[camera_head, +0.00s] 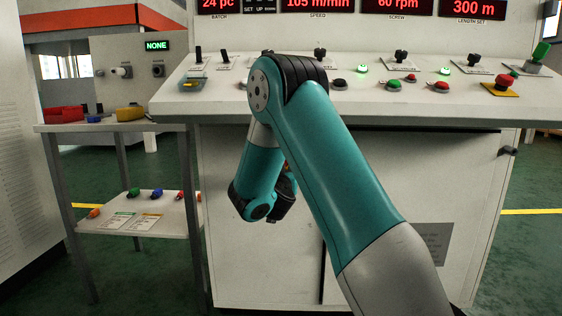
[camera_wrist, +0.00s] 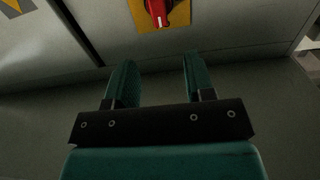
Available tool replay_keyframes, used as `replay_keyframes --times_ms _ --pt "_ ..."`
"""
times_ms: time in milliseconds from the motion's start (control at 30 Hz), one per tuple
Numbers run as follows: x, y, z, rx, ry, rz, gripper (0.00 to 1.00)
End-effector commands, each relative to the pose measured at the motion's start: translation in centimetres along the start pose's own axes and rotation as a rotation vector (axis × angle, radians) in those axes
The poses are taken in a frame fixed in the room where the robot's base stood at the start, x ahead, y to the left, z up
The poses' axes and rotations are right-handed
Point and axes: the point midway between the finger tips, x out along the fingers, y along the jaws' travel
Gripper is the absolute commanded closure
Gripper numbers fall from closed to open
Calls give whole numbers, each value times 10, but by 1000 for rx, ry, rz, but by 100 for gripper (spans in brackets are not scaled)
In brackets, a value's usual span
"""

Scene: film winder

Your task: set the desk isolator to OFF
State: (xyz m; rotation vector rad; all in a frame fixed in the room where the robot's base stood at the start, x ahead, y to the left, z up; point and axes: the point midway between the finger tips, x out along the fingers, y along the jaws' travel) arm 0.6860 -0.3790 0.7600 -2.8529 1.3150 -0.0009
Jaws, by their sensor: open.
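A red rotary handle (camera_wrist: 157,12) on a yellow plate (camera_wrist: 179,14) is at the top edge of the wrist view, cut off by the frame. It looks like the desk isolator, mounted on a pale panel; no label is readable. A light mark shows on the handle's near end. My gripper (camera_wrist: 160,62) is open and empty, its two teal fingers apart from the handle, which lies beyond the fingertips. In the head view my arm hides most of my gripper and the isolator against the desk's front.
The control desk (camera_head: 230,250) has a sloped top with levers, buttons, a red mushroom button (camera_head: 503,82) and a green-handled lever (camera_head: 541,52). A side table (camera_head: 110,127) at left holds a red bin (camera_head: 64,113). A dark handle (camera_head: 507,150) juts out at right.

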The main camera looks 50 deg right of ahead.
Motion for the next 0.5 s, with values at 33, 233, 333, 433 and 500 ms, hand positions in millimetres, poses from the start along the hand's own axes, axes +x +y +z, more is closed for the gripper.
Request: replay_keyframes --times_ms 33,233,333,433,500 --pt "13 2 -5 2 2 5 51" --pt "59 2 -3 2 2 5 51" --pt "81 2 -2 2 2 4 51" --pt "98 2 -1 1 1 3 51" --pt "108 1 0 0 1 2 51"
